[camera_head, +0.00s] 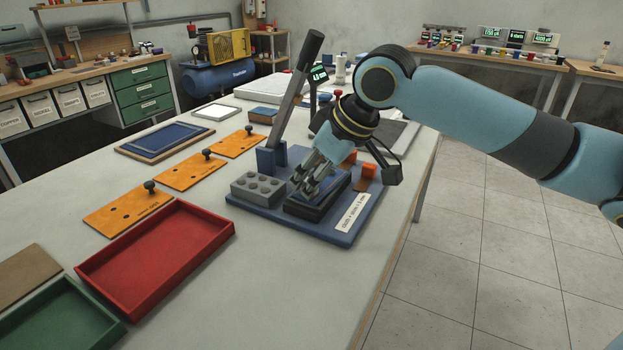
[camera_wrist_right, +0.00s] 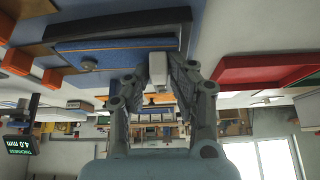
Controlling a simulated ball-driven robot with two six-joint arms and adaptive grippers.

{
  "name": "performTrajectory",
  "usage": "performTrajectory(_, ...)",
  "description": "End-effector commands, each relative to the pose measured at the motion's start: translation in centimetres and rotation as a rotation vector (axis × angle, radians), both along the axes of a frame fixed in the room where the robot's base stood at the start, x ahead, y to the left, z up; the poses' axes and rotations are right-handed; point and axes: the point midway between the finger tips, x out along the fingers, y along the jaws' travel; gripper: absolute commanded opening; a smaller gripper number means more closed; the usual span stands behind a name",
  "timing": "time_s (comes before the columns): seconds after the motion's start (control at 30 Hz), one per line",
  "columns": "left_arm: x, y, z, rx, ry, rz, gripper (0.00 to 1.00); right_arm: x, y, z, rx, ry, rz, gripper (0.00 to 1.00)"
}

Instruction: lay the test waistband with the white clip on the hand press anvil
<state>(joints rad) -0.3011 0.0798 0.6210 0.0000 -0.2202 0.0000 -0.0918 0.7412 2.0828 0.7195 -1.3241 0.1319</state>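The hand press stands on a blue base plate (camera_head: 342,236) with a tall dark lever (camera_head: 297,90). The dark anvil block (camera_head: 312,214) is at the front of the plate. The test waistband, a blue strip with an orange edge line, shows in the right wrist view (camera_wrist_right: 110,46) lying over the anvil; a round stud is on it. Its white clip (camera_wrist_right: 158,68) is between the fingertips of my right gripper (camera_head: 318,180), which appear to touch it from both sides. The gripper points down onto the anvil and hides part of the strip in the head view. My left gripper is out of view.
A grey block with round pegs (camera_head: 258,188) and orange blocks (camera_head: 368,170) share the base plate. A red tray (camera_head: 158,256), a green tray (camera_head: 62,318) and orange plates with black knobs (camera_head: 127,208) lie to the left. The table's right edge is close to the press.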

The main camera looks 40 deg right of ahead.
Motion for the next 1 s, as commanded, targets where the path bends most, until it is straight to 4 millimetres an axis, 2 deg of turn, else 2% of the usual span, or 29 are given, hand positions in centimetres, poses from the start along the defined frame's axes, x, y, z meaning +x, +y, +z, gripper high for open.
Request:
performTrajectory(0.03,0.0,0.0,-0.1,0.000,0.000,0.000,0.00,-0.3,-0.1,-0.4,-0.001,0.012,-0.002,0.32)
performTrajectory(0.17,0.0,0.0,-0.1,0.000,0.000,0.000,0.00,-0.3,-0.1,-0.4,-0.001,0.012,-0.002,0.48)
performTrajectory(0.2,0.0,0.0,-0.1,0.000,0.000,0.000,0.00,-0.3,-0.1,-0.4,-0.001,0.012,-0.002,0.50)
performTrajectory(0.6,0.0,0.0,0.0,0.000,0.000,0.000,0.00,-0.3,-0.2,0.1,-0.003,0.006,-0.001,0.50)
performTrajectory(0.73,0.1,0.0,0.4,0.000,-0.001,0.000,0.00,-0.9,-0.4,1.3,-0.007,0.004,0.001,0.50)
performTrajectory(1.0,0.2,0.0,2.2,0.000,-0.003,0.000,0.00,-3.2,-1.1,5.6,-0.012,0.006,0.002,0.50)
